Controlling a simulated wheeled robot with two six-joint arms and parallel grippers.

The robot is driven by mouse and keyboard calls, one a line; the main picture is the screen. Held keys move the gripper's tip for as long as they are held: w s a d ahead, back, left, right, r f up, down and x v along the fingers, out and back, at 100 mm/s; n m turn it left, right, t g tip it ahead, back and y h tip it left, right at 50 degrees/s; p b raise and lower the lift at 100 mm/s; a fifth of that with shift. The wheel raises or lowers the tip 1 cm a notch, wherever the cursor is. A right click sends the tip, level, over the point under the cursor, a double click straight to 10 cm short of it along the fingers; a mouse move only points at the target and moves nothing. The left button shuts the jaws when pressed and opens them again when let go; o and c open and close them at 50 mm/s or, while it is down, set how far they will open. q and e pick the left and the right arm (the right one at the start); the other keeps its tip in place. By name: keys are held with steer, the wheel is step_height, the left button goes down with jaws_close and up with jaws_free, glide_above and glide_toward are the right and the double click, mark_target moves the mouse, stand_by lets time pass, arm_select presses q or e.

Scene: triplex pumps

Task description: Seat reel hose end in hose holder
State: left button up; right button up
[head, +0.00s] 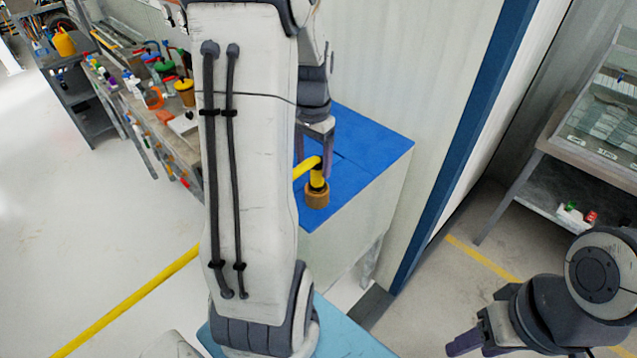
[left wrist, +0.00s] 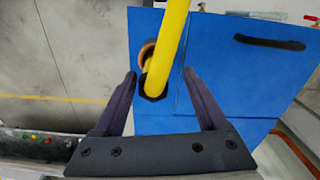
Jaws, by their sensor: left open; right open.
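The yellow reel hose (head: 307,167) bends down to a black-collared hose end (head: 318,186) at the brown hose holder (head: 317,201) on a blue top. In the head view, the end stands upright at the holder's mouth; how deep it sits is hidden. In the left wrist view, the black collar (left wrist: 152,92) lies between my open left gripper's fingers (left wrist: 160,82), with gaps on both sides. The holder's brown rim (left wrist: 146,52) shows partly behind the hose. My left gripper (head: 314,160) is above and behind the hose in the head view. My right gripper (head: 478,347) is open and empty at lower right.
The blue cabinet top (head: 365,145) adjoins a pale wall with a blue post (head: 460,140). A cluttered workbench (head: 150,100) stands at left, and a glass-topped bench (head: 590,150) at right. My left arm covers the middle of the head view.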

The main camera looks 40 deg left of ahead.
mark_target(317, 177)
arm_select(q)
steer(key=f, duration=0.1)
steer(key=f+p, duration=0.1)
steer(key=f, duration=0.1)
steer(key=f+p, duration=0.1)
steer(key=shift+w+d+f, duration=0.15)
steer(key=shift+d+f, duration=0.1)
steer(key=shift+d, duration=0.15)
steer(key=shift+f, duration=0.3)
jaws_close()
